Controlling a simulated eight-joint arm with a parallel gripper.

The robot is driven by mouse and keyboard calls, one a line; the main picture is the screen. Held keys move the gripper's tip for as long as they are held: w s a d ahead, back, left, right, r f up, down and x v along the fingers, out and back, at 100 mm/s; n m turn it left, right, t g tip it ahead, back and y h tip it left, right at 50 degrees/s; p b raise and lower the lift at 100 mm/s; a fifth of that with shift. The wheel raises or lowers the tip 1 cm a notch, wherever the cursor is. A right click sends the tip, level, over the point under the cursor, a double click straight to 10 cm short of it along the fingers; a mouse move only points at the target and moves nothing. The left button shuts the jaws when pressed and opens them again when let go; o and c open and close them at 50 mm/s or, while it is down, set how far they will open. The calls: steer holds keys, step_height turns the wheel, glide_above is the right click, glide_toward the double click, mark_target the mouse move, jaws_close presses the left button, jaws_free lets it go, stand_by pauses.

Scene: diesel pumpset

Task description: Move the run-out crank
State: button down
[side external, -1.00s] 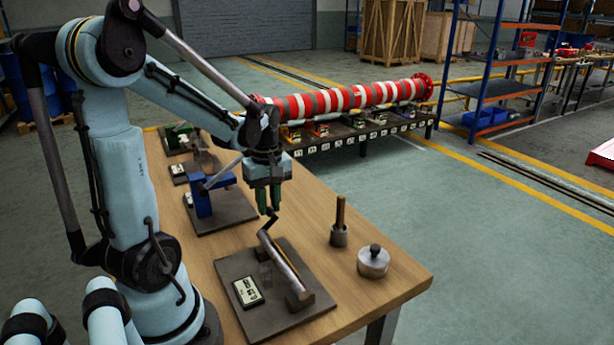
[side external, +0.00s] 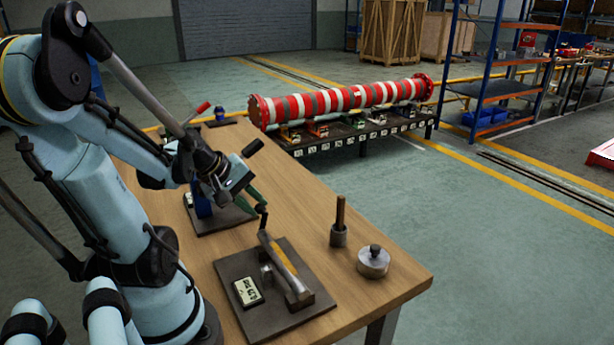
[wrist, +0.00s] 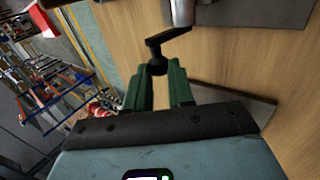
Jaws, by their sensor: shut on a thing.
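The run-out crank is a small black bent arm (side external: 263,222) at the far end of a metal shaft (side external: 282,262), which lies in a dark fixture plate (side external: 300,318) on the wooden table. The crank also shows in the wrist view (wrist: 168,38), with its round knob at the fingertips. My gripper (side external: 260,207) is tilted and comes in from the upper left. Its green fingers (wrist: 157,70) are shut on the crank's knob. The crank points nearly straight up in the side view. The fingers hide part of the knob.
A small display (side external: 247,292) sits on the plate, left of the shaft. A rod in a metal cup (side external: 339,235) and a round knobbed weight (side external: 373,262) stand to the right. A blue fixture (side external: 203,205) is behind, partly hidden by my arm.

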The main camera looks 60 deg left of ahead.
steer(key=shift+s+f, duration=0.1)
steer(key=shift+s, duration=0.05)
stand_by(0.3)
steer(key=c, duration=1)
jaws_free()
